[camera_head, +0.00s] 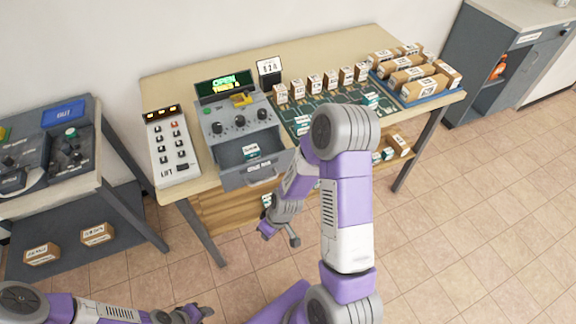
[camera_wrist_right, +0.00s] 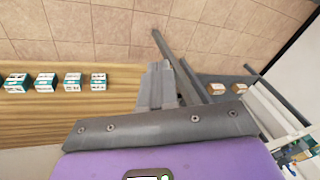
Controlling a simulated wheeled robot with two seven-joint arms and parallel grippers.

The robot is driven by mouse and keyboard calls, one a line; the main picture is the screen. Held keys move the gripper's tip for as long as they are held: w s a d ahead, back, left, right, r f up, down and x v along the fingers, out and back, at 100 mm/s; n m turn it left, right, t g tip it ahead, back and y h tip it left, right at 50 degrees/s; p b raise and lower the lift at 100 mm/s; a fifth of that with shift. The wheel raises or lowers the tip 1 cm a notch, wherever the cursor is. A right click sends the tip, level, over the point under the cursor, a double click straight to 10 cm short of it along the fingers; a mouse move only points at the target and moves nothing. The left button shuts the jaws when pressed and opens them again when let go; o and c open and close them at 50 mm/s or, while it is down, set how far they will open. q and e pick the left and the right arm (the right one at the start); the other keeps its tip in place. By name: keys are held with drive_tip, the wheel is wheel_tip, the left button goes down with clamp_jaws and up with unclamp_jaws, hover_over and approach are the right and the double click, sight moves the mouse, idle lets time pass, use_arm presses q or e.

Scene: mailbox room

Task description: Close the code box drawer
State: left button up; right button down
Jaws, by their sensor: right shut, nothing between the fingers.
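The code box (camera_head: 238,122) stands on the wooden table with a lit green screen (camera_head: 224,86) reading "OPEN". Its grey drawer (camera_head: 262,176) is pulled out toward me past the table's front edge. A small teal and white box (camera_head: 251,151) lies inside the drawer. My right gripper (camera_head: 280,236) is shut and empty, below and in front of the drawer, apart from it. In the wrist view its fingers (camera_wrist_right: 162,84) point away over the floor and lower shelf. My left gripper (camera_head: 196,313) is low at the bottom left, far from the drawer; its finger opening is unclear.
A lift panel (camera_head: 172,148) stands left of the code box. Small boxes (camera_head: 331,82) and a parcel tray (camera_head: 414,93) are to the right. A lower shelf (camera_wrist_right: 60,101) holds several boxes. A grey side table (camera_head: 72,192) is at left. Tiled floor in front is clear.

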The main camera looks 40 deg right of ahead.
drive_tip(key=w+d+r+n+t+b, duration=0.25)
drive_tip(key=d+r+n, duration=0.25)
drive_tip(key=d+r, duration=0.55)
drive_tip(key=s+d+r+n+t+b, duration=0.1)
drive_tip(key=s+d+r+n, duration=0.15)
drive_tip(key=r, duration=0.45)
drive_tip(key=s+d+r+n+t+b, duration=0.2)
drive_tip(key=d+r+n, duration=0.15)
drive_tip(key=r, duration=0.25)
drive_tip(key=n+b, duration=0.1)
approach(282, 170)
drive_tip(key=shift+x, duration=2.3)
drive_tip(key=shift+w, duration=0.15)
